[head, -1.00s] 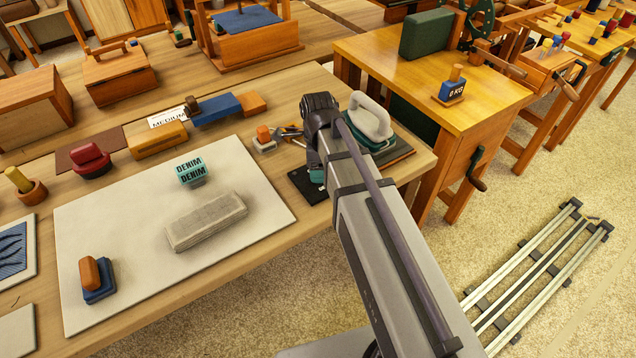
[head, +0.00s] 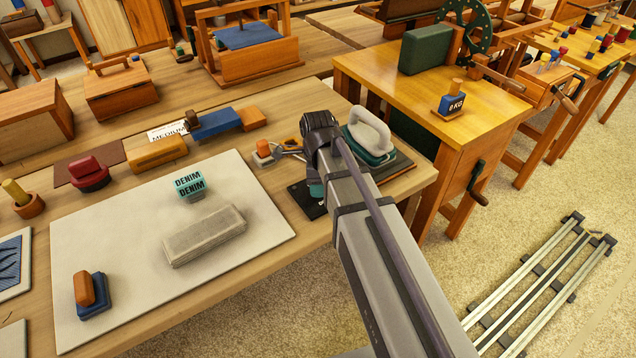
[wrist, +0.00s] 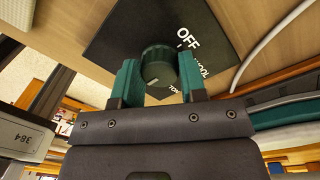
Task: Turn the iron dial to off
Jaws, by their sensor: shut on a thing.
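The iron dial (wrist: 159,66) is a round dark green knob on a black plate (wrist: 112,42). The plate has white lettering, with OFF at its upper right and other words below it, partly hidden. A short pale mark shows on the knob's near side, away from the word OFF. My gripper (wrist: 158,76) has its two teal fingers against opposite sides of the knob. In the head view my arm hides the dial, and part of the black plate (head: 304,203) shows beside it. The iron (head: 370,132), teal with a pale handle, stands right of my wrist.
A pale pressing board (head: 120,235) lies left of the plate, with a DENIM block (head: 189,185) and a grey folded cloth (head: 204,235) on it. A wooden table (head: 440,95) is to the right.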

